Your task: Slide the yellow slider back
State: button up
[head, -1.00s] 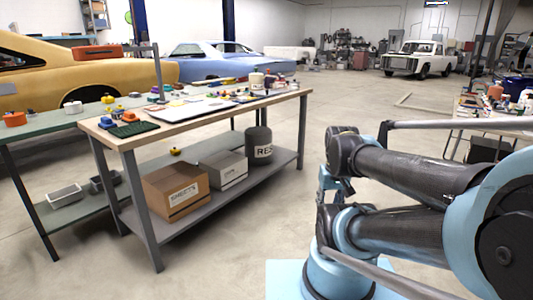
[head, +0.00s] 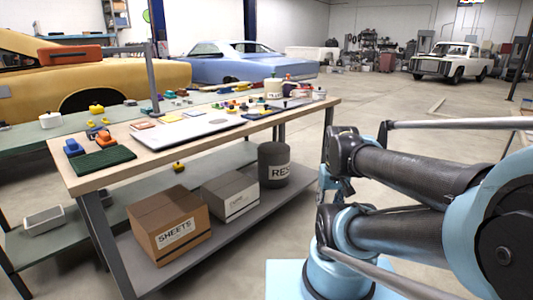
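No slider can be clearly told in the head view. I cannot tell which is the slider. The wooden-topped workbench (head: 130,187) stands at left centre. My arm is folded at the right, apart from the bench. I cannot make out my gripper; no fingertips show.
The bench top holds a dark green mat (head: 104,161), a flat silver panel (head: 180,133) and several small items. Its lower shelf carries a brown box (head: 168,232), a grey box (head: 231,197) and a dark canister (head: 274,165). Open floor (head: 410,115) lies beyond my arm.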

aim_at(262, 112)
jog(key=u, duration=0.2)
jog(key=i, duration=1.45)
jog(key=u, duration=0.2)
